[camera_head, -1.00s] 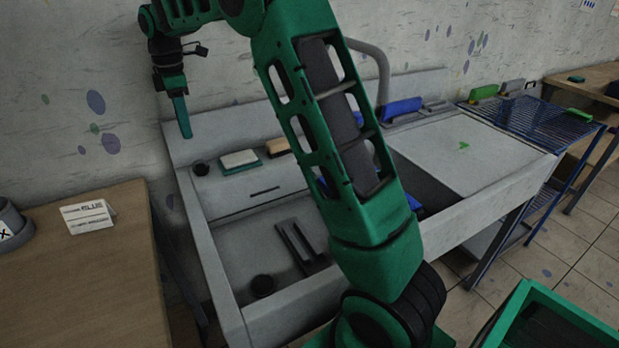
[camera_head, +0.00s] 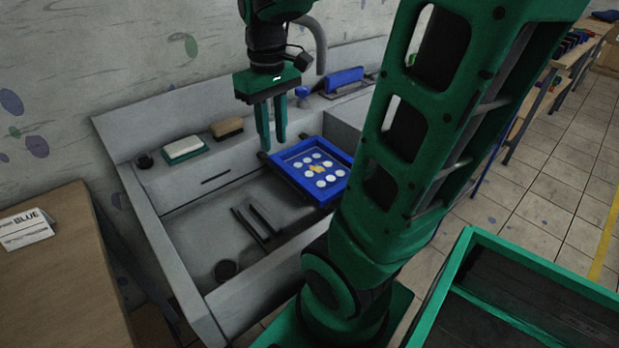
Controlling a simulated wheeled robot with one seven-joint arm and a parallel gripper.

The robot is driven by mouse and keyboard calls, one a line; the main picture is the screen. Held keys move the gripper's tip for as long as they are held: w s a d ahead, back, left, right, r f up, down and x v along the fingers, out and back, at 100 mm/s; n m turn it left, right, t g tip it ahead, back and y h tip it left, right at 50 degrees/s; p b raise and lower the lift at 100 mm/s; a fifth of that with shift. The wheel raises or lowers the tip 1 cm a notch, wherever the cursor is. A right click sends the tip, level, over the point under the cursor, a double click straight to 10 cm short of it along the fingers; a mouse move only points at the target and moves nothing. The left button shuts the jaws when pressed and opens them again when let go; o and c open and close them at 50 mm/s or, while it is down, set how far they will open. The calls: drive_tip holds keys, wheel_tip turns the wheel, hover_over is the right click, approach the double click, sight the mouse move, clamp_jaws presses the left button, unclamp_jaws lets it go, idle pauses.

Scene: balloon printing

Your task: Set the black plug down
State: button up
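A small round black piece, which looks like the black plug (camera_head: 145,160), rests on the sink's back-left ledge. A dark round shape (camera_head: 225,270) lies on the basin floor near the front left; I cannot tell whether it is a drain hole or a plug in it. My gripper (camera_head: 273,146) points down above the back of the sink (camera_head: 190,240), right of the brushes. Its two green fingers stand slightly apart, and I see nothing between them. It is well to the right of the black piece.
A blue framed screen (camera_head: 298,187) with white dots sits at the basin's right. Two dark bars (camera_head: 257,228) are on the basin floor. A green-based brush (camera_head: 184,150) and a brown brush (camera_head: 227,128) lie on the ledge. A green bin (camera_head: 465,262) stands front right.

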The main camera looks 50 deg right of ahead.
drive_tip(key=s+f+m, duration=0.2)
drive_tip(key=s, duration=0.4)
drive_tip(key=s+a+f+m, duration=0.1)
drive_tip(key=s+f+m, duration=0.2)
drive_tip(key=s, duration=0.3)
drive_tip(key=shift+s+a, duration=0.25)
drive_tip(key=shift+f, duration=0.1)
